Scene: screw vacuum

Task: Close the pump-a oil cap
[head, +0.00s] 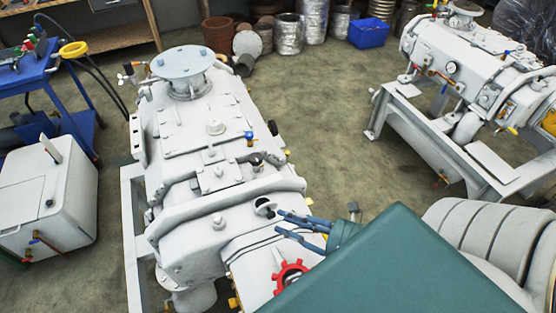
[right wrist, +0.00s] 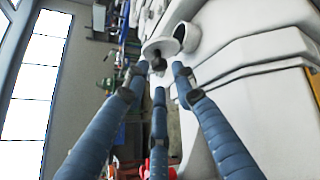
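The white pump (head: 205,125) fills the middle of the head view. Its oil cap (head: 264,203) is near the front right of the pump top. In the right wrist view the cap (right wrist: 158,47) is a pale disc with a dark knob, tilted up beside its round filler opening (right wrist: 187,37), which shows uncovered. My right gripper (head: 279,222) is just right of the cap in the head view, its blue fingers spread. In the right wrist view the fingertips (right wrist: 158,70) are apart around or just short of the knob; contact cannot be told. My left gripper is not in view.
A red handwheel (head: 290,275) is close below my right gripper. A second pump (head: 470,70) on a frame stands at the right. A white box (head: 48,200) and blue cart (head: 40,75) stand at the left. Floor is clear between the pumps.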

